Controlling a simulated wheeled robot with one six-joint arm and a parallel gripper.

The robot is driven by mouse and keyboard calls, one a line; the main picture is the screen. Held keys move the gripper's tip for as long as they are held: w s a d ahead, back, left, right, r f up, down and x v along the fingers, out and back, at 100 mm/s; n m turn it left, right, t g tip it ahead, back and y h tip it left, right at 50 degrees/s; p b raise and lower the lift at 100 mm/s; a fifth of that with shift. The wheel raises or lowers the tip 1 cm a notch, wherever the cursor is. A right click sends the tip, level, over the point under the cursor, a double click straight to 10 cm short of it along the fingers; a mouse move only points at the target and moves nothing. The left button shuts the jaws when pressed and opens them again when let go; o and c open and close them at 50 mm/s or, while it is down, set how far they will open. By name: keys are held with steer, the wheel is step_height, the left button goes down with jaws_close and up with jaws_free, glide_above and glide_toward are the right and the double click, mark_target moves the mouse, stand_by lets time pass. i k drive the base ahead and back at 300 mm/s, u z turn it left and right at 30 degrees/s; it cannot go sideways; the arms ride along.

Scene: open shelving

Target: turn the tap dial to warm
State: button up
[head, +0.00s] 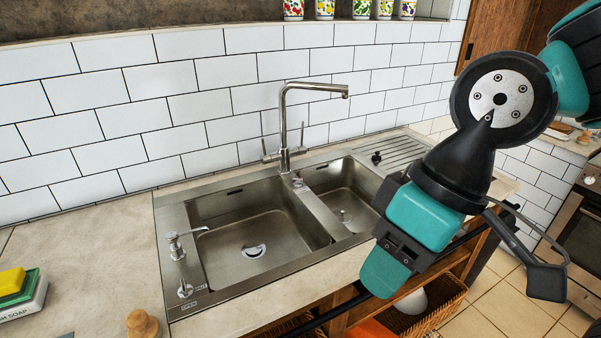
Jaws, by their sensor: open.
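The chrome tap (285,125) stands upright behind the double steel sink, its spout pointing right over the smaller basin. Small side handles show low on its column. A small round chrome knob (185,290) sits on the sink's front left rim, with small marks beside it that are too small to read. I cannot tell whether this knob is the tap dial, nor its setting. My gripper (386,273) is teal and black, open, and in front of the sink's right part, apart from the tap and the knob. Its fingertips are hard to make out.
The steel sink (175,215) has a large left basin and a smaller right one. A dispenser (174,244) stands on its left rim. Sponges (20,285) and a wooden-topped item (142,324) are on the left counter. A wicker basket (440,305) sits below. The left counter is mostly clear.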

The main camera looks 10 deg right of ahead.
mark_target(298, 183)
steer(key=i, duration=0.15)
steer(key=u, duration=0.05)
steer(key=k, duration=1.1)
steer(key=z, duration=0.85)
steer(key=i, duration=1.75)
steer(key=u, duration=1.1)
steer(key=i, duration=0.3)
steer(key=u, duration=0.2)
